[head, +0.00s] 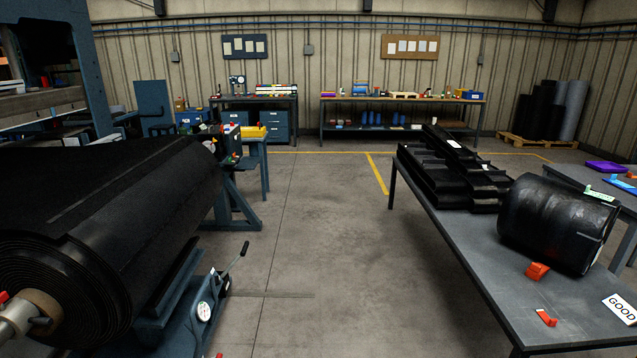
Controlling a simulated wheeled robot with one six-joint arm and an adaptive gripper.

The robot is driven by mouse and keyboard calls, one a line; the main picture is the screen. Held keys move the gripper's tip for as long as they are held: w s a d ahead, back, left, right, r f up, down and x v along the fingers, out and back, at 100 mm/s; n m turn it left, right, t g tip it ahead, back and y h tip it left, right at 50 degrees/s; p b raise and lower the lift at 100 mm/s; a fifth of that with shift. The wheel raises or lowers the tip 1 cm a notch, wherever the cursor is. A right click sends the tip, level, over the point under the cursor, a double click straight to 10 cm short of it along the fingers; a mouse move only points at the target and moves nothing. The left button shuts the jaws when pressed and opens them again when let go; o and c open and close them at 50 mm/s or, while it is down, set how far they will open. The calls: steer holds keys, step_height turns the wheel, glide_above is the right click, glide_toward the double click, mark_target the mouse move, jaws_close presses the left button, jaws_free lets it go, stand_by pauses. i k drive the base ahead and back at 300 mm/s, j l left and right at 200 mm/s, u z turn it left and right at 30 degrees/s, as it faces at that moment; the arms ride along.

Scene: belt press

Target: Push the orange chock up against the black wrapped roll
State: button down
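The black wrapped roll (556,226) lies on its side on the grey table at the right. An orange chock (537,271) sits on the table at the near side of the roll, close to its lower left. I cannot tell whether the chock touches the roll. A smaller red-orange piece with a white patch (546,318) lies apart, nearer the table's front edge. My gripper is not in view.
A huge black belt roll (110,225) stands left. The floor between is clear.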

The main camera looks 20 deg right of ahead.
mark_target(536, 271)
steer(key=i+j+z, duration=0.1)
steer(key=i+z, duration=0.2)
steer(key=i, duration=1.45)
steer(key=i+z, duration=0.5)
steer(key=i+j+z, duration=0.25)
steer(key=i+z, duration=0.25)
steer(key=i+j+z, duration=0.35)
steer(key=z, duration=0.15)
steer(key=i+j+z, duration=0.6)
